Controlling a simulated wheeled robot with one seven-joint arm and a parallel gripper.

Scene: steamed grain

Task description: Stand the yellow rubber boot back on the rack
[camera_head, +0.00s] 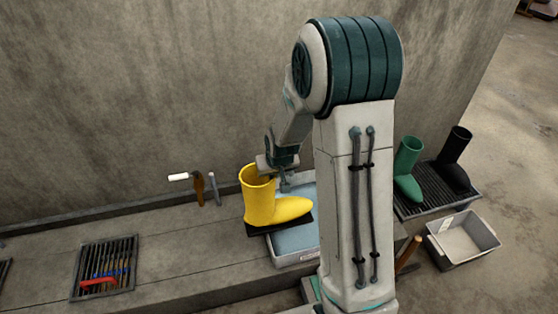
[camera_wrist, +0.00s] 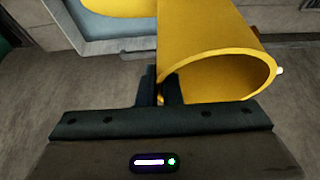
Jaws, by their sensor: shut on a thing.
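The yellow rubber boot (camera_head: 262,205) is upright in the head view, its toe pointing right, above the bench and the near left part of a blue-lined tray. My gripper (camera_head: 274,167) is shut on the rim of its shaft. In the wrist view, the gripper (camera_wrist: 160,92) pinches the rim of the boot (camera_wrist: 205,50), and the open shaft faces the camera. The rack (camera_head: 435,188) is a dark slatted tray on the floor at right, holding a green boot (camera_head: 407,168) and a black boot (camera_head: 455,160). My arm hides part of the scene between.
The blue-lined tray (camera_head: 294,238) sits on the bench (camera_head: 180,245). A slatted tray (camera_head: 104,268) with a red-handled item lies at left. Small tools (camera_head: 199,188) are by the wall. An empty grey bin (camera_head: 462,240) stands in front of the rack.

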